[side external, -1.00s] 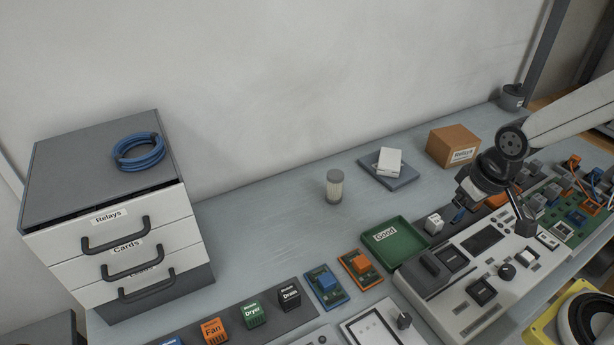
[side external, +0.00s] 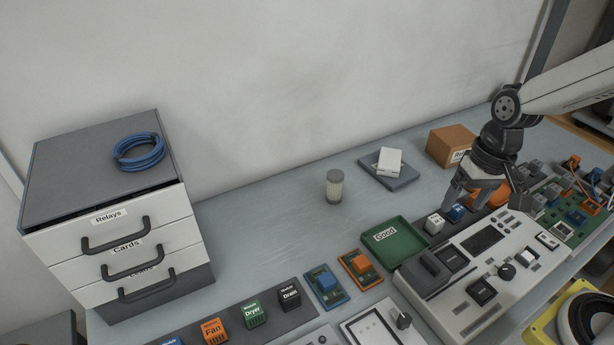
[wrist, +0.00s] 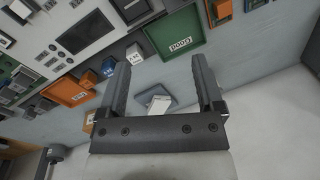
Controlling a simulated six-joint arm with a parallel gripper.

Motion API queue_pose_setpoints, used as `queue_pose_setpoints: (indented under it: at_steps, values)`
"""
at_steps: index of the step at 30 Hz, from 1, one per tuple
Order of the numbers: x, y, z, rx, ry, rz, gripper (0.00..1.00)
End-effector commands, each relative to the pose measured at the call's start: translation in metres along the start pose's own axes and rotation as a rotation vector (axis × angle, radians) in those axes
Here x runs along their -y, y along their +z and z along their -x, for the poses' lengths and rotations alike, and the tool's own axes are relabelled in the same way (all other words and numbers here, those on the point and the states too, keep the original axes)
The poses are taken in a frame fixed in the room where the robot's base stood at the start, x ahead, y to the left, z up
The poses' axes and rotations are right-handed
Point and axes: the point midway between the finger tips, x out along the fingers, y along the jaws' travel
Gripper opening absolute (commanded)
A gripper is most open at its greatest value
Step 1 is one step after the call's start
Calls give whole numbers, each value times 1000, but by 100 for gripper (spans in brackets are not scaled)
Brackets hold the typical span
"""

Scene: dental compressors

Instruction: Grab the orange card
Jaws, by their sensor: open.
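The orange card (side external: 360,268) is a flat orange board with an orange block on it. It lies on the bench in the side view, just left of the green "Good" tray (side external: 394,242) and right of the blue card (side external: 326,287). In the wrist view the orange card (wrist: 220,12) shows at the top edge, partly cut off, beyond the right finger. My gripper (side external: 485,205) is open and points down, well to the right of the card. In the wrist view my gripper (wrist: 167,58) has its fingers wide apart, with nothing held between them.
White (side external: 434,223), blue (side external: 456,213) and orange cubes (side external: 488,192) stand in a row close to my gripper. A control panel (side external: 470,265) lies in front. Bench left of the jar is free.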

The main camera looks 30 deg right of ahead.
Motion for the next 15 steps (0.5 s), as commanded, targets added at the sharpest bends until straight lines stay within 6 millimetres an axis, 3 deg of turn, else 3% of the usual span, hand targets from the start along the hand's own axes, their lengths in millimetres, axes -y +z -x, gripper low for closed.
queue_pose_setpoints:
  at_steps: [8,15]
  values:
    - [19,1,-12,253,-141,-377,85]
    - [48,-15,-12,551,-332,-770,85]
